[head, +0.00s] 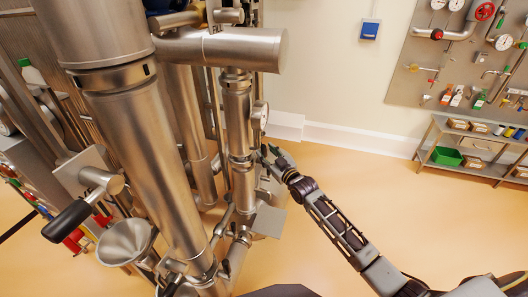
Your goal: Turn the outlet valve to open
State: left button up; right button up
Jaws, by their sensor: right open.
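The powder hopper's steel pipework (135,125) fills the left and middle of the head view. My right gripper (270,154) is open, beside a slim vertical steel pipe (238,125), just below a round gauge (260,115). I cannot tell whether its fingers touch anything. A black-handled lever (66,221) sticks out at the lower left, and a small dark handle (173,281) shows near the bottom of the thick pipe. I cannot tell for sure which handle belongs to the outlet valve. My left gripper is not in view.
A steel funnel (126,241) and a flat metal plate (270,221) stick out from the pipework. A shelf cart (470,150) with a green bin (446,157) and a tool panel (455,60) stand at the right. The orange floor (360,180) between is clear.

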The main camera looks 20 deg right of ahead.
jog(key=shift+x, duration=1.3)
grip_shut()
